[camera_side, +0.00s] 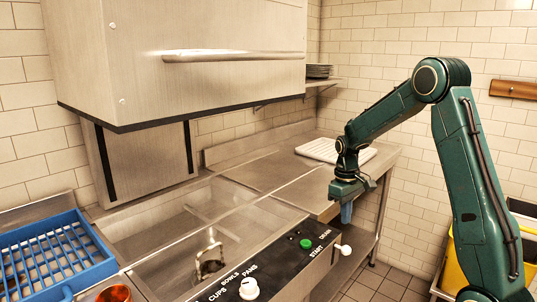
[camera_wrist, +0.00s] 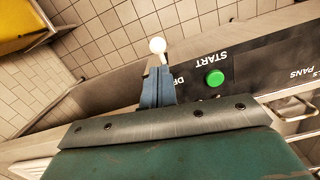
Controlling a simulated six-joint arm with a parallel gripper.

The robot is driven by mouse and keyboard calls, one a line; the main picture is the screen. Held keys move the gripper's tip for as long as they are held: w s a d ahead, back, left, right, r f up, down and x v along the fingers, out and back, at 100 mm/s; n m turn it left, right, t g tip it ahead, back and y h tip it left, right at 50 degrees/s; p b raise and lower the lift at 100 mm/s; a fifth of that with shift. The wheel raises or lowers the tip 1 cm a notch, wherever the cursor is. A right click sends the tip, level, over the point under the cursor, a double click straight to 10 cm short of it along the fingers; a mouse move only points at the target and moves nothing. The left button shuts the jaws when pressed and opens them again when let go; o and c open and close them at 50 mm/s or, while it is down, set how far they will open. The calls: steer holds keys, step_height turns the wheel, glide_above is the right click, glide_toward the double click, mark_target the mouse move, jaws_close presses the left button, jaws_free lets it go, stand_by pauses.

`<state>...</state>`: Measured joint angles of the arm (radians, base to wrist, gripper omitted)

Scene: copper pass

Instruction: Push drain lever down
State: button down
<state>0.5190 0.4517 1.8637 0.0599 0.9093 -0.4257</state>
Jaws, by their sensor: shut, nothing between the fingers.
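The drain lever (camera_side: 343,249) is a short lever with a white ball knob, at the right end of the black control panel beside the DRAIN label. In the wrist view its white knob (camera_wrist: 157,45) shows just past my fingertips. My gripper (camera_side: 346,220) is shut and empty, its blue fingers pointing down, above the lever in the side view. In the wrist view the closed fingers (camera_wrist: 159,72) partly cover the DRAIN lettering. A gap shows between fingertips and knob in the side view. The lever's stem is mostly hidden.
The green START button (camera_side: 306,243) is beside the lever on the black panel (camera_side: 275,267). A white dial (camera_side: 249,288) is farther left. The raised steel hood (camera_side: 180,60) hangs over the sink. A blue rack (camera_side: 50,255) stands left, and a yellow bin (camera_side: 455,262) right.

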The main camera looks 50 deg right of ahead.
mark_target(342, 249)
steer(key=shift+d+f, duration=0.2)
steer(key=shift+f, duration=0.1)
steer(key=shift+f, duration=0.15)
steer(key=shift+s+f, duration=0.2)
steer(key=shift+f, duration=1.45)
steer(key=shift+s+f, duration=0.15)
steer(key=shift+f, duration=1.5)
steer(key=shift+f, duration=0.1)
